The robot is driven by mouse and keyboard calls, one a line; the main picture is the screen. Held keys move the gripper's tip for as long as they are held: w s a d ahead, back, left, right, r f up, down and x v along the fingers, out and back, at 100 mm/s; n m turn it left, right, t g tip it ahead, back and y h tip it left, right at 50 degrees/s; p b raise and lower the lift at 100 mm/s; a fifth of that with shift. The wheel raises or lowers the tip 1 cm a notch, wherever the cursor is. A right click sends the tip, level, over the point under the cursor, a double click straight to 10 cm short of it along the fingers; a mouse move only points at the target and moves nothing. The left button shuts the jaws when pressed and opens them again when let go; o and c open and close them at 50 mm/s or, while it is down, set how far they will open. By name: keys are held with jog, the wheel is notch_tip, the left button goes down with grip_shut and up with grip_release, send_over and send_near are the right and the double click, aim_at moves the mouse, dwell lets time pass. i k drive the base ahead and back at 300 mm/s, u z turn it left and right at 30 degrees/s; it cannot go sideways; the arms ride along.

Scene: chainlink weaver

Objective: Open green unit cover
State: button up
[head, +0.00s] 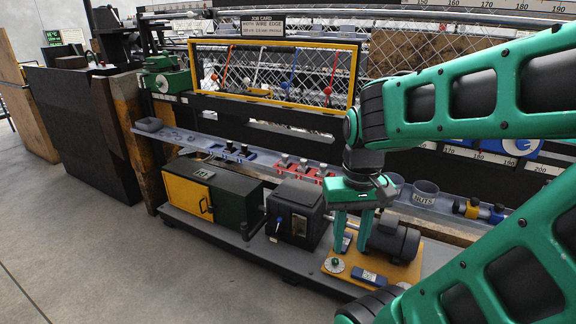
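A dark green box (236,200) with a yellow front door (188,193) stands at the left end of the low shelf. The yellow door looks shut and has a dark handle (206,208) near its right edge. A smaller bright green unit (166,77) sits higher up at the back left, and I cannot tell from here which of the two the task means. My gripper (352,240) points down, with its two green fingers apart and nothing visible between them. It is well to the right of the green box, over or in front of the wooden motor board.
A black box (297,214) stands between the green box and my gripper. A dark motor (392,242) sits on a wooden board (407,272) by my fingers. A yellow frame (270,98) holds coloured levers behind. The floor (100,255) at front left is clear.

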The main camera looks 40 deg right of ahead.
aim_at(157, 62)
jog(key=z, duration=0.5)
jog(key=i, duration=1.5)
jog(key=z, duration=0.65)
